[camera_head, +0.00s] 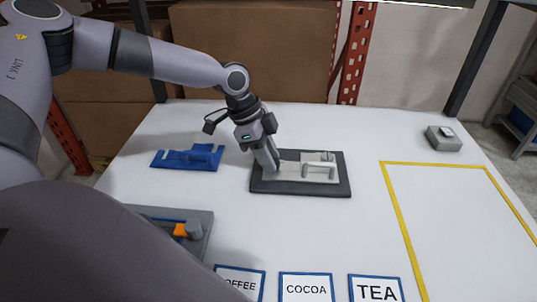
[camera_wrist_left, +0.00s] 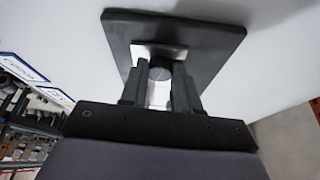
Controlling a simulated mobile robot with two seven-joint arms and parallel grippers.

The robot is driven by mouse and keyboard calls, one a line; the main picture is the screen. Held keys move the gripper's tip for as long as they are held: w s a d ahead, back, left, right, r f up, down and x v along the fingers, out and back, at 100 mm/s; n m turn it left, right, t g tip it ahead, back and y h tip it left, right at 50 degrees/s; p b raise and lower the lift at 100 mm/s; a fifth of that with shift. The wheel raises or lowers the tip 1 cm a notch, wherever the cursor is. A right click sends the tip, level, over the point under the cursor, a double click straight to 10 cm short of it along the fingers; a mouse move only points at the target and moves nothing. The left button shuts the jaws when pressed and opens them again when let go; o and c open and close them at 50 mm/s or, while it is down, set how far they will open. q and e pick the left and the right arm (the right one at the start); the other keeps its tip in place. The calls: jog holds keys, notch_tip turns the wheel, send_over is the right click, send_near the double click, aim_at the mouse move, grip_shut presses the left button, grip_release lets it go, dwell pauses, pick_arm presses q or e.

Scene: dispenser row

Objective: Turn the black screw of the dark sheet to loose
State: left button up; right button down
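The dark sheet (camera_head: 342,187) lies flat on the white table with a light grey plate and a grey handle (camera_head: 319,167) on it. It also shows in the left wrist view (camera_wrist_left: 215,42). My left gripper (camera_head: 268,165) points down at the sheet's left end. In the left wrist view, my left gripper (camera_wrist_left: 160,75) has its two fingers on either side of a dark round head (camera_wrist_left: 160,69), seemingly the black screw. The head fills the gap between the fingertips; whether they press on it is unclear. In the head view the gripper hides the screw. My right gripper is not in view.
A blue fixture (camera_head: 188,158) lies left of the sheet. A grey tray (camera_head: 205,217) with an orange part is nearer. Labels including COCOA (camera_head: 306,288) and TEA (camera_head: 377,289) line the front. A yellow outline (camera_head: 398,216) encloses free room at right; a grey box (camera_head: 443,139) stands behind.

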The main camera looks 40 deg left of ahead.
pick_arm(q)
grip_shut()
